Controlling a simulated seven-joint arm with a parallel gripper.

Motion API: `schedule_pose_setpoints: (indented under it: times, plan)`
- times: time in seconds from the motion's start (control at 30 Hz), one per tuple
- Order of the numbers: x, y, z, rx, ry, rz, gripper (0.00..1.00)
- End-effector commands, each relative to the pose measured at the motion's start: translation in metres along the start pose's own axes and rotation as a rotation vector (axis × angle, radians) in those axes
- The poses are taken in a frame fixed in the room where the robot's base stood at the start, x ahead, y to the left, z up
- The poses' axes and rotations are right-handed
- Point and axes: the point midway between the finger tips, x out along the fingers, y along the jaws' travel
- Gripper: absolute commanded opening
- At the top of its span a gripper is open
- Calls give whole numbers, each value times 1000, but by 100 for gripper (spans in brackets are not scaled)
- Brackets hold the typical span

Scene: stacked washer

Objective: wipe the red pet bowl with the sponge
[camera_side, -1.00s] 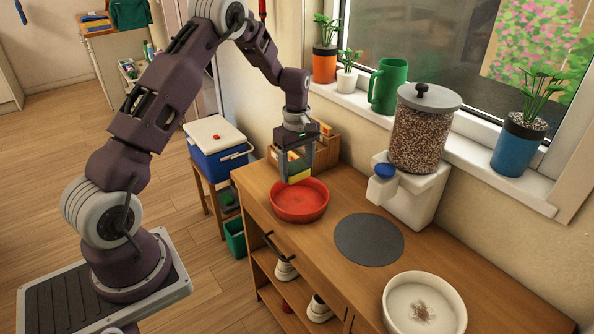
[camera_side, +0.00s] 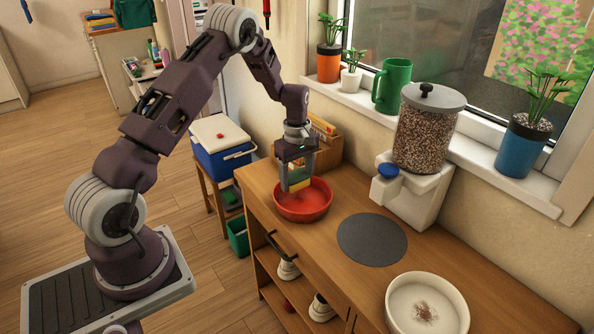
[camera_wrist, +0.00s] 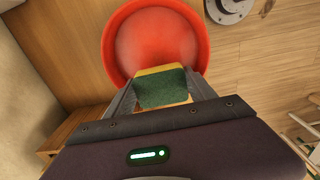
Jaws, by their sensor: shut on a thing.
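The red pet bowl (camera_side: 318,207) stands on the wooden counter, and it also shows at the top of the wrist view (camera_wrist: 150,18). My gripper (camera_side: 297,186) is shut on the yellow and green sponge (camera_wrist: 162,88), with a finger on each side of it. The bowl's interior has a paler, hazy patch in the wrist view.
A dark grey round mat (camera_side: 372,240) lies right of the bowl. Beyond it stand a white bowl (camera_side: 428,285) with brown residue and a kibble dispenser (camera_side: 425,140). A wooden box (camera_side: 325,150) stands behind my gripper. A blue cooler (camera_side: 222,160) stands left of the counter.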

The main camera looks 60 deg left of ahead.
Motion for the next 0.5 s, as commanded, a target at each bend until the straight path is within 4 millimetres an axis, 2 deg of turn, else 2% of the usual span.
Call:
schedule_pose_setpoints:
  times: [0.33,0.5]
  plan:
    - [37,0,0,0,-1,-2,31]
    - [37,0,16,1,-1,-1,31]
